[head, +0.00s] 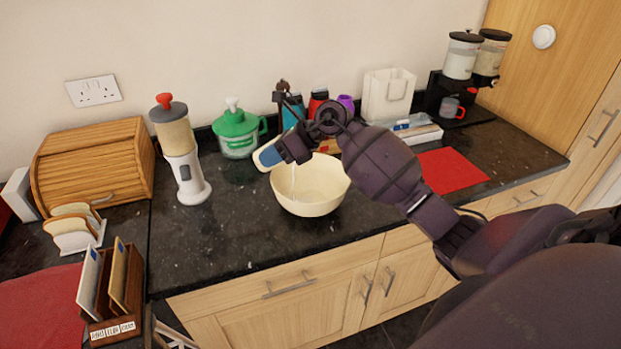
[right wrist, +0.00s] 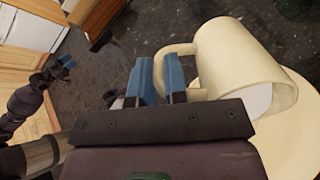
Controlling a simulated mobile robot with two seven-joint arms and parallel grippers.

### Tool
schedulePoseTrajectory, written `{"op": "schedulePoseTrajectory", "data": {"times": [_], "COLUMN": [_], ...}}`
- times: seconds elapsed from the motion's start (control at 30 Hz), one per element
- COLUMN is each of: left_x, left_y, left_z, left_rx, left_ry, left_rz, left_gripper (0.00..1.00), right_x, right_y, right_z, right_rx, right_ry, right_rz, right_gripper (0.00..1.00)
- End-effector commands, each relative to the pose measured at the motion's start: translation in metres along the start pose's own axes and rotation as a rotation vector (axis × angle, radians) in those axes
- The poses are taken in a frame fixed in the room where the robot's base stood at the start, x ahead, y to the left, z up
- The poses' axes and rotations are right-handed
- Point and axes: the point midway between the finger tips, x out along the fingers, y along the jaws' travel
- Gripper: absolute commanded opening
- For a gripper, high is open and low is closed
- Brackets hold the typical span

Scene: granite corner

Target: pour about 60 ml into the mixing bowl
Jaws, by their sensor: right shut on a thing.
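The cream mixing bowl (head: 311,200) stands upright on the dark counter. My right gripper (head: 276,154) is above its left rim, shut on the handle of a cream jug (head: 262,160). In the right wrist view the jug (right wrist: 232,50) lies well tilted, mouth over the bowl (right wrist: 298,125), with pale liquid inside its lip. The blue fingers (right wrist: 160,80) are at its handle. A thin pale stream (head: 294,181) falls into the bowl. The bowl's liquid level cannot be told. My left gripper (right wrist: 66,63) shows small in the right wrist view; its jaws are unclear.
Left of the bowl are a white dispenser (head: 186,177) with a red top and a green-lidded jar (head: 236,135). Several bottles stand behind the bowl. A red mat (head: 451,171) lies to the right. Counter in front of the bowl is clear.

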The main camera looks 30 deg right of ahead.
Motion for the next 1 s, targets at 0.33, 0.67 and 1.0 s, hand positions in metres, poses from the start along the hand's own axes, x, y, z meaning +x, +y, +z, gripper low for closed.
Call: {"op": "schedulePoseTrajectory", "data": {"times": [0.33, 0.67, 1.0], "left_x": [0.0016, 0.0034, 0.0057], "left_y": [0.0002, 0.0003, 0.0006], "left_z": [0.0012, 0.0039, 0.0054], "left_rx": [0.0, 0.001, 0.002], "left_ry": [0.001, -0.001, 0.001], "left_rz": [0.0, 0.0, 0.001], "left_gripper": [0.43, 0.43, 0.43], "right_x": [-0.0005, -0.0005, -0.001], "right_y": [-0.0001, -0.0004, -0.0009], "right_z": [-0.0001, -0.0012, -0.0022], "right_rx": [-0.002, -0.004, -0.006], "right_ry": [-0.013, -0.028, -0.048], "right_rz": [0.003, 0.008, 0.015], "right_gripper": [0.0, 0.0, 0.0]}}
